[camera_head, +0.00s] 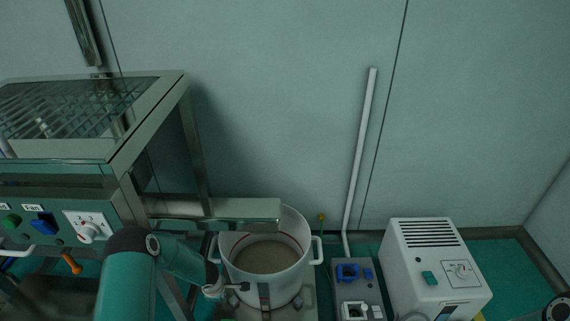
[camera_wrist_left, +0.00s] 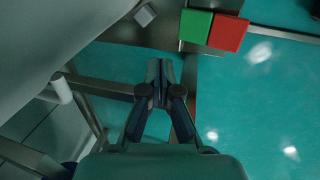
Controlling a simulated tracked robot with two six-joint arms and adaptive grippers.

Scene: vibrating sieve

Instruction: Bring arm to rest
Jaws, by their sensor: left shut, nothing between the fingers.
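My left arm (camera_head: 182,260) comes in from the bottom left in the head view, teal with a dark joint. Its wrist ends beside the white pot (camera_head: 309,268), at the pot's left side; I cannot make out the fingers clearly there. In the left wrist view my left gripper (camera_wrist_left: 160,70) is shut and empty, its dark fingers together above a teal floor. A pale curved surface (camera_wrist_left: 60,35) fills the upper left of that view, with a white stub (camera_wrist_left: 61,88) below it. My right gripper is not seen.
A metal-framed machine with a Fan panel (camera_head: 60,225) stands at the left. A grey switch box (camera_head: 358,290) and a white vented unit (camera_head: 430,265) stand right of the pot. In the left wrist view, a green block (camera_wrist_left: 196,26) and red block (camera_wrist_left: 228,33) sit near metal bars.

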